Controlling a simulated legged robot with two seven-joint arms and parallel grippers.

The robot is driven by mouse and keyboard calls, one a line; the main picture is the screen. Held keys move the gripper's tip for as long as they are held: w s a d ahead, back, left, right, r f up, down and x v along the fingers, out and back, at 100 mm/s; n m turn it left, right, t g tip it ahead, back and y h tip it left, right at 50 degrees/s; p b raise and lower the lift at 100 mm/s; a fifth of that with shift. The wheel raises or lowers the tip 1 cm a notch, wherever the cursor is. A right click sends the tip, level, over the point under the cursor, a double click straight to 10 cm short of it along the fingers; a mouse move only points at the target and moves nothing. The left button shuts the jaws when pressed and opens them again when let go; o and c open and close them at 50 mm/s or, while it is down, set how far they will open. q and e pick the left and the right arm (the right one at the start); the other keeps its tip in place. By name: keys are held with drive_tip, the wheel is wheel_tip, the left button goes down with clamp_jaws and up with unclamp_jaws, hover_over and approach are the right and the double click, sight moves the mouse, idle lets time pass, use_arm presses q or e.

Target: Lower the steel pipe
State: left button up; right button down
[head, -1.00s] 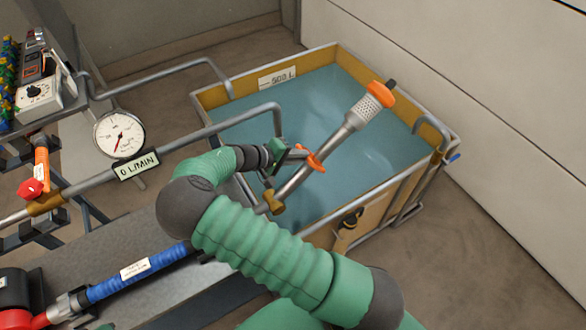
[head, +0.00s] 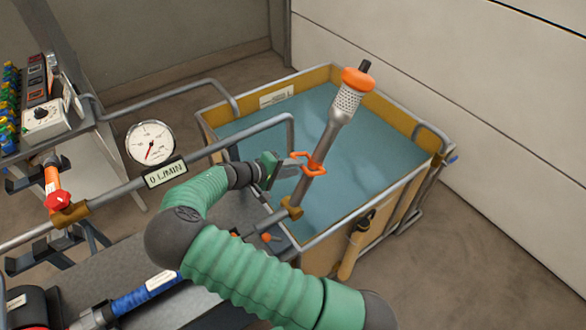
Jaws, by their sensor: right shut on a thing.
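The steel pipe (head: 330,135) rises at a steep slant over the water tank. Its upper end carries a perforated strainer (head: 346,103) and an orange collar (head: 358,80). Its lower end meets a brass joint (head: 291,208) near the tank's near rim. My right gripper (head: 312,164) is shut on the pipe about midway, with orange parts around the pipe there. I cannot tell exactly where the fingers touch. The strainer end is above the water (head: 300,120), not in it. My left gripper is not in view.
The tank (head: 385,200) has a yellow-brown wall and a grey tube frame. A grey pipe (head: 225,142) with a 0 L/MIN label (head: 166,174) bends over its left rim. A round gauge (head: 150,143) and a control box (head: 45,118) stand left. A blue hose (head: 145,298) lies below.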

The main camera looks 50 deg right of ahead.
drive_tip(key=shift+s+a+f, duration=0.15)
drive_tip(key=shift+a+f, duration=0.7)
drive_tip(key=shift+a, duration=0.05)
drive_tip(key=shift+d, duration=0.2)
drive_tip(key=c, duration=1.4)
unclamp_jaws()
drive_tip(key=shift+f, duration=0.15)
drive_tip(key=shift+c, duration=0.2)
drive_tip(key=shift+w, duration=0.2)
